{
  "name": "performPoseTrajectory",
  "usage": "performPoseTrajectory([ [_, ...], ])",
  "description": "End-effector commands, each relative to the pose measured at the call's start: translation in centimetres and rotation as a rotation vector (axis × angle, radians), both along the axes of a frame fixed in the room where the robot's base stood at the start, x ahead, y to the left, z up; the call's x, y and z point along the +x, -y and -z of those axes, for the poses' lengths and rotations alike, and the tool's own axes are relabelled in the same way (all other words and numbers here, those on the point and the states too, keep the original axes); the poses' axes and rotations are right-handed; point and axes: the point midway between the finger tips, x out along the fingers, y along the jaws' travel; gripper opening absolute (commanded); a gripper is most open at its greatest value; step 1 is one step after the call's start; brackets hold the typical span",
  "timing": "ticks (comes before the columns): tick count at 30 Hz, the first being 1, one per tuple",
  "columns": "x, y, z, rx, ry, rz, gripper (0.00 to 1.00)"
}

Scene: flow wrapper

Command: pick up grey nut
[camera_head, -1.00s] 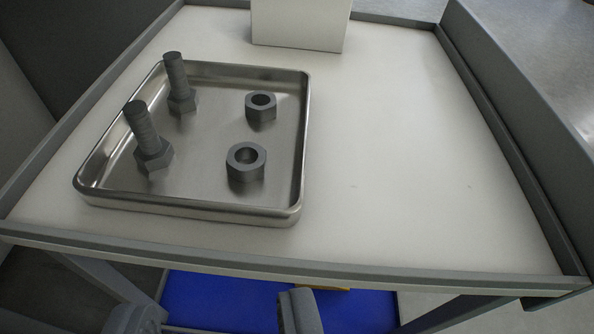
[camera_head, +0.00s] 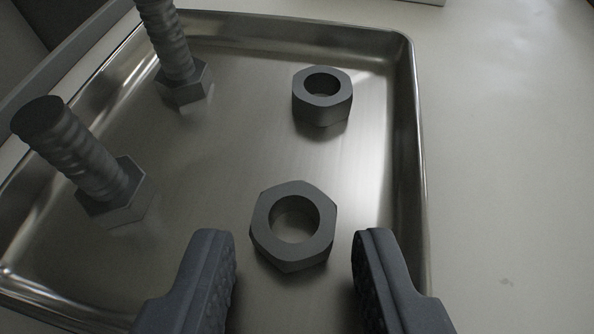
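Two grey hex nuts lie flat in a metal tray (camera_head: 408,130). The near grey nut (camera_head: 268,232) is in the lower middle of the view, and the far grey nut (camera_head: 323,112) is above it, near the tray's right wall. My gripper (camera_head: 294,250) is open and empty. Its two fingers reach in from the bottom edge, one to the left and one to the right of the near nut, with gaps on both sides. I cannot tell how high the fingertips are above the tray floor.
Two grey bolts stand head-down on the left side of the tray, a near bolt (camera_head: 85,165) and a far bolt (camera_head: 172,50). The tray's raised right wall is close to my right finger. The white tabletop (camera_head: 510,170) to the right is clear.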

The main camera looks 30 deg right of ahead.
Motion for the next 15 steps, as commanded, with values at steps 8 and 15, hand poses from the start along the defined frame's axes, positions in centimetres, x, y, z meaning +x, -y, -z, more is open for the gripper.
performPoseTrajectory([
  [8,1.08,0.54,0.65,-0.001,-0.001,-0.002,0.34],
  [15,1.07,0.52,0.62,0.0,0.0,-0.001,0.04],
])
